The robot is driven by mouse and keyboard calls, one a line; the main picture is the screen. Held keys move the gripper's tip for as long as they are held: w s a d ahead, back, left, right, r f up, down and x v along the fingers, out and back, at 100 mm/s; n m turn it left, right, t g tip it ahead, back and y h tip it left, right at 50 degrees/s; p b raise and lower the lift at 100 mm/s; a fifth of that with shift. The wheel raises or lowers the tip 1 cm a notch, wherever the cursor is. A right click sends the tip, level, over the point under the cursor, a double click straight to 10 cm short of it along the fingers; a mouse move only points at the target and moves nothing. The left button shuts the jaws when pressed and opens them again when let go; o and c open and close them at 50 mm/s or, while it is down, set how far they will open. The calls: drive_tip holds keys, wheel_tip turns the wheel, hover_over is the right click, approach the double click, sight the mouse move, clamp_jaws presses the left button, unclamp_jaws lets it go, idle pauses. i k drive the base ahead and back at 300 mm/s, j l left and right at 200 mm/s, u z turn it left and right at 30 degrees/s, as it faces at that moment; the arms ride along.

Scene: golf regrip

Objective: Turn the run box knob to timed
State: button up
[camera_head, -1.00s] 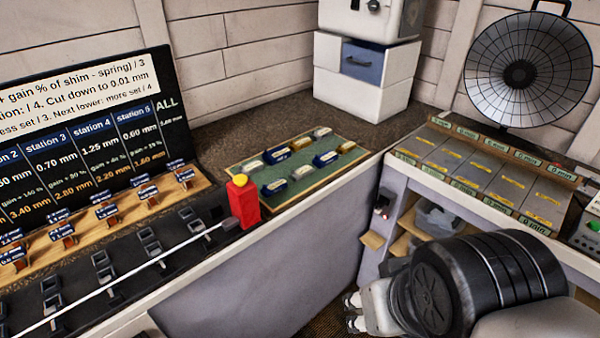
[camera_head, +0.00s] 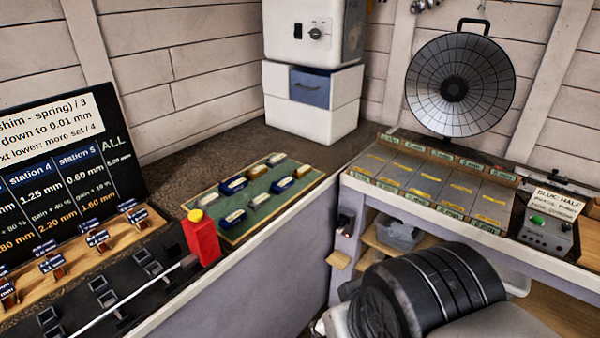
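Two boxes with knobs show. A white box (camera_head: 312,30) stands on top of a white drawer unit at the back; its dark knob (camera_head: 315,33) and a small switch are on its front. A small grey box (camera_head: 548,228) stands at the right on the bench, with a green button (camera_head: 537,219), a dark knob (camera_head: 566,226) and a sign reading "BLUE-HALF". I cannot tell which one is the run box, or read either knob's setting. My dark arm links fill the lower middle and right; my gripper is not in view, and nothing shows near either knob.
A red bottle with a yellow cap (camera_head: 201,240) stands by a green tray (camera_head: 240,230) of small blocks. A round black-rimmed heater-like dish (camera_head: 460,85) stands behind sectioned trays (camera_head: 432,186). Left is a station board (camera_head: 62,175). A gap separates the two benches.

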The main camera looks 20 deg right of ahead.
sight(565, 226)
drive_tip(key=z, duration=2.05)
